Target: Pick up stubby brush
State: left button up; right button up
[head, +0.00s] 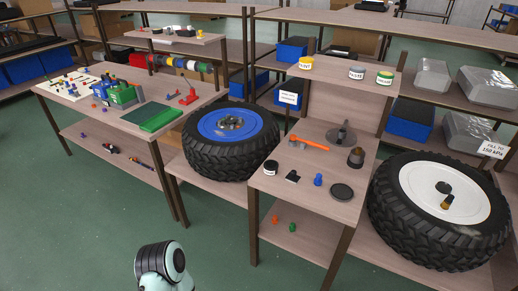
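I cannot tell for sure which item is the stubby brush. A short dark piece with a narrower top (356,157) stands upright at the right side of the middle bench and may be it. Another short brown and dark piece (447,201) stands at the hub of the white-rimmed wheel (415,184). Both are too small to make out bristles. Neither gripper shows. Only a white and teal part of one of my arms shows at the bottom edge, well apart from the benches.
The middle bench (262,183) holds an orange-handled tool (310,142), a blue piece (318,180), a black disc (341,191) and a jar (270,168). Several tins stand on its upper shelf. A blue-rimmed wheel (205,124) stands left of it. The green floor in front is clear.

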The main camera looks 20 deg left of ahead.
aim_at(317, 181)
jog(key=i+j, duration=0.75)
jog(key=j, duration=0.15)
jog(key=i+j+z, duration=0.1)
jog(key=z, duration=0.35)
jog(key=j+z, duration=0.15)
jog(key=z, duration=0.3)
jog(key=i+j+z, duration=0.1)
jog(key=z, duration=0.3)
